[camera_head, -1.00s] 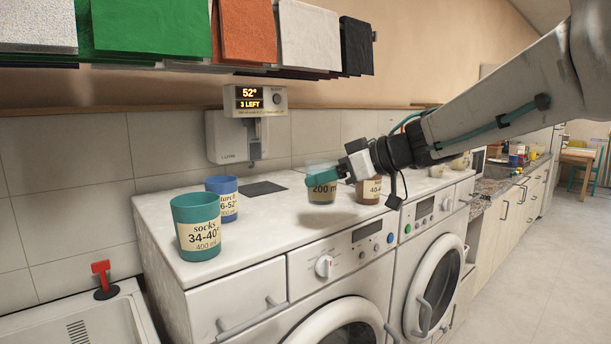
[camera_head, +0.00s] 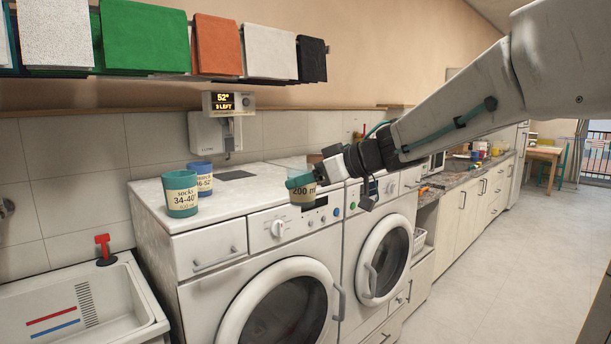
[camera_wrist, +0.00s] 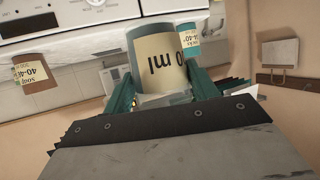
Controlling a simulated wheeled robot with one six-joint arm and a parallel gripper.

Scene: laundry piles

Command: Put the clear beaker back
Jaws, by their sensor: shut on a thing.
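The clear beaker, with a cream "200 ml" label (camera_head: 303,197), is held in my gripper (camera_head: 302,182) in front of the washing machines' control panels. In the wrist view the clear beaker (camera_wrist: 160,58) fills the middle, its label upside down in the picture. My gripper (camera_wrist: 162,88) is shut on it, with a teal finger on either side. The beaker's contents cannot be made out. A teal "socks 34-40°" cup (camera_head: 181,194) and a blue cup (camera_head: 203,169) stand on the left machine's top.
A brown cup (camera_wrist: 37,73) shows at the left of the wrist view. A dispenser with a "52° 3 LEFT" display (camera_head: 222,103) hangs on the wall. A sink (camera_head: 75,303) is at the left; clear floor (camera_head: 500,260) lies to the right.

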